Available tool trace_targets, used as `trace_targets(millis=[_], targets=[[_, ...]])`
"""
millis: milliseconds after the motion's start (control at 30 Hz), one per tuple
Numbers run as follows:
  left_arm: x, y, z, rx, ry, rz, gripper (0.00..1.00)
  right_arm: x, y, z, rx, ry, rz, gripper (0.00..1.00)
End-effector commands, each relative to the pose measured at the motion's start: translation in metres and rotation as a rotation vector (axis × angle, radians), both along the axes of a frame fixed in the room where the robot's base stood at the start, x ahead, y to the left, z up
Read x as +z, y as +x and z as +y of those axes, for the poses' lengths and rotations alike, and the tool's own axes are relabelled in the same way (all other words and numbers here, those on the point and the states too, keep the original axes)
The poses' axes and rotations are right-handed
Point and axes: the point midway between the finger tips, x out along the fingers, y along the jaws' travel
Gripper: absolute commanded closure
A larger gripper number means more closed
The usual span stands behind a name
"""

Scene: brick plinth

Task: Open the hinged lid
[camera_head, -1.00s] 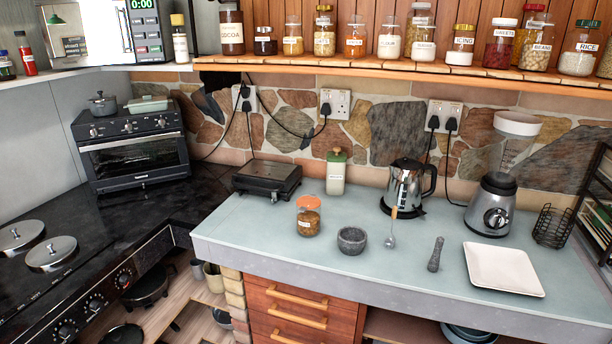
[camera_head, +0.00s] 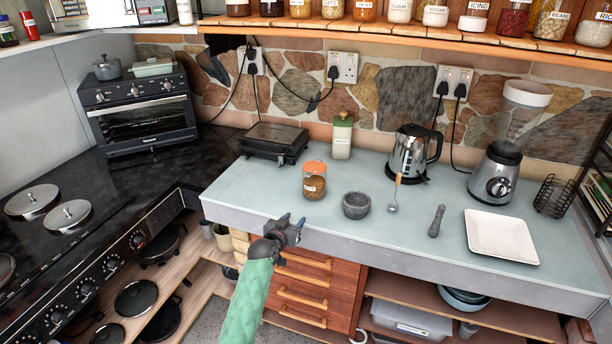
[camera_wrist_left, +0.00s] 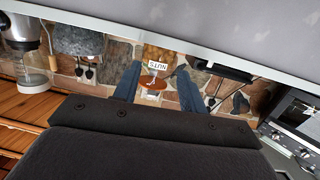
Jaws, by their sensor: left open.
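A low black appliance (camera_head: 273,143), like a sandwich press, stands shut on the counter's left rear; its upper half looks like a hinged lid. It shows partly in the left wrist view (camera_wrist_left: 222,68). A jar labelled nuts (camera_head: 314,187), with an orange lid (camera_head: 315,166) on top, stands in front of it to the right. My left gripper (camera_head: 292,219) is at the counter's front edge, short of the jar. It is open and empty, its blue fingers pointing toward the counter. In the left wrist view the jar (camera_wrist_left: 156,68) appears upside down between the fingers. My right gripper is not in view.
A green-topped bottle (camera_head: 342,137) and a kettle (camera_head: 410,153) stand behind. The counter's left front is bare.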

Motion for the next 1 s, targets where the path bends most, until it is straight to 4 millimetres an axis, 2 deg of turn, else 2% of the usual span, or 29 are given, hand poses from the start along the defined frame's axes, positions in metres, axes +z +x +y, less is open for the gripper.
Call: trace_targets(millis=[33, 100, 200, 300, 467, 733, 1000], targets=[[0.029, 0.012, -0.003, -0.001, -0.011, -0.043, 0.58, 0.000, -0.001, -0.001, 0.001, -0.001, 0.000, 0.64], [0.056, 0.024, -0.005, 0.001, -0.024, -0.091, 0.58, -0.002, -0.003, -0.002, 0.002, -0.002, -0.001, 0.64], [0.082, 0.036, -0.008, 0.003, -0.036, -0.138, 0.58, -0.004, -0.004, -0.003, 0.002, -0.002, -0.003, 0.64], [0.094, 0.042, -0.010, 0.004, -0.042, -0.159, 0.58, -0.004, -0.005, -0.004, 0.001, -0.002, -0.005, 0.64], [0.099, 0.054, -0.014, 0.005, -0.044, -0.165, 0.58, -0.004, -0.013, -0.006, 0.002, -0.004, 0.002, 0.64], [0.099, 0.089, -0.028, 0.004, -0.043, -0.162, 0.58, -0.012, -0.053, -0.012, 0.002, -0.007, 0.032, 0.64], [0.097, 0.112, -0.037, 0.005, -0.043, -0.163, 0.58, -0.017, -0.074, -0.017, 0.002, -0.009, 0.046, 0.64]])
